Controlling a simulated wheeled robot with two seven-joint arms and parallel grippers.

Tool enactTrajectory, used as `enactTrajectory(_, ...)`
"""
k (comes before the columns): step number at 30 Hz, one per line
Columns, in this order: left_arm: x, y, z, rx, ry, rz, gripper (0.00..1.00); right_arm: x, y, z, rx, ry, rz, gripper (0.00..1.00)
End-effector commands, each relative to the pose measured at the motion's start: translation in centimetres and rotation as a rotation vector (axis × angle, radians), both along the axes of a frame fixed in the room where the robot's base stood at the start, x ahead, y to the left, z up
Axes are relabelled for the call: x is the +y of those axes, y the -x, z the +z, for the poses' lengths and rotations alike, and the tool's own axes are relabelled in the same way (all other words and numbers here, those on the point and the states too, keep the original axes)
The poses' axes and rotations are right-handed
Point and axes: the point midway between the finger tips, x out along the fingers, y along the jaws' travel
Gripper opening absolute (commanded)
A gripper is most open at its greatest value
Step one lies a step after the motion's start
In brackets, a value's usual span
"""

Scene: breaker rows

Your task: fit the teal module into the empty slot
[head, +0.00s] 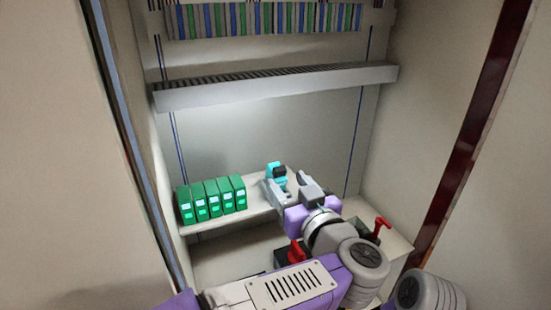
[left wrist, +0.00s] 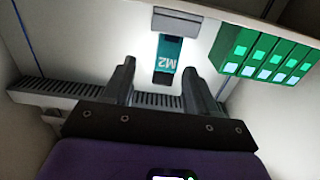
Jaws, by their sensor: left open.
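The teal module (head: 276,171) stands on the shelf to the right of the green modules, with a dark part at its top. In the left wrist view the teal module (left wrist: 168,58), marked M2 upside down, shows beyond and between the finger ends. My left gripper (head: 292,186) is open just in front of it in the head view. In the left wrist view the two fingers of my left gripper (left wrist: 159,67) are spread with nothing between them. I cannot make out the empty slot. My right gripper is out of view.
Several green modules (head: 211,200) stand in a row on the shelf's left. A slotted grey rail (head: 275,87) crosses the cabinet above, under a blue, green and grey striped row (head: 262,20). Red handles (head: 294,253) and (head: 381,227) stand low in front. Cabinet walls close both sides.

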Motion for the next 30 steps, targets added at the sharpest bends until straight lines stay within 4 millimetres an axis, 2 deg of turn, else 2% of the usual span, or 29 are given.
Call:
enactTrajectory(8,1.2,-2.8,0.1,0.002,0.001,0.002,0.57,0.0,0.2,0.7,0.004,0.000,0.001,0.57)
enactTrajectory(15,2.4,-6.0,0.0,0.001,0.000,0.001,0.57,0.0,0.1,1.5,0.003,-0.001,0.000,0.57)
enactTrajectory(24,2.7,-6.6,0.0,0.000,0.001,-0.002,0.57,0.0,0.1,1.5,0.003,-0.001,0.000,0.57)
enactTrajectory(25,2.7,-6.6,0.0,0.000,0.001,-0.001,0.56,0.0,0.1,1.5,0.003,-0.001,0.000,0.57)
enactTrajectory(30,2.7,-6.6,0.0,0.000,0.001,-0.001,0.30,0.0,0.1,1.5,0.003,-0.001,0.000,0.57)
